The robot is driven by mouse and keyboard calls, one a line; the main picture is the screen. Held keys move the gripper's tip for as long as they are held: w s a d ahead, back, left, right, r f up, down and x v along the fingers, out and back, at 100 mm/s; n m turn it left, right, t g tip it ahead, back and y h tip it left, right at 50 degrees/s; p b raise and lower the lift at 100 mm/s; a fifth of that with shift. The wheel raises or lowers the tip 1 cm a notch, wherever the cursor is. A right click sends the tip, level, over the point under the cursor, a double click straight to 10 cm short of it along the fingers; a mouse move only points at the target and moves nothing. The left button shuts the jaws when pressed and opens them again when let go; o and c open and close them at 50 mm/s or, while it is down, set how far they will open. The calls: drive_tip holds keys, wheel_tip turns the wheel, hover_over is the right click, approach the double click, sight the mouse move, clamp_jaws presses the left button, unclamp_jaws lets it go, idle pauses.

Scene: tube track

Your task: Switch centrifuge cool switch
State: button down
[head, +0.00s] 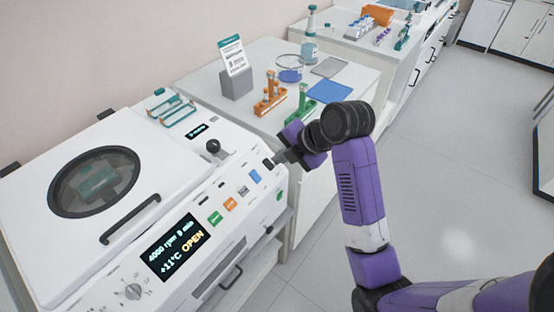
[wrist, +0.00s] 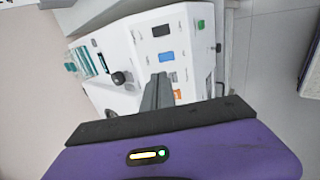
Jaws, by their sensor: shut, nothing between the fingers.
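The white centrifuge (head: 110,270) stands at the left, its display (head: 174,247) reading "4000 rpm", "+11°C" and "OPEN". Its sloped front panel carries a row of small switches: green (head: 215,218), orange (head: 230,205), grey and blue (head: 255,176), with a dark one in the wrist view (wrist: 160,31). The labels are too small to read, so I cannot tell which is the cool switch. My gripper (head: 277,160) is shut and empty above the panel's right end. In the wrist view its fingertips (wrist: 158,78) appear beside the grey and blue (wrist: 166,56) switches; contact is unclear.
A black ball-topped lever (head: 213,147) stands on the centrifuge behind the panel. Teal tube racks (head: 172,107) lie on its back part. A side table holds orange (head: 270,97) and green tube racks, a dish and a blue mat (head: 328,91). The floor at right is clear.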

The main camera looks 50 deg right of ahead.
sight(254, 173)
drive_tip(key=shift+s+f+t+b, duration=0.45)
drive_tip(key=shift+s+b, duration=0.2)
drive_tip(key=shift+s, duration=0.15)
drive_tip(key=p+x, duration=0.2)
drive_tip(key=x, duration=1.1)
drive_tip(key=shift+a+f, duration=0.15)
drive_tip(key=shift+w+f, duration=0.25)
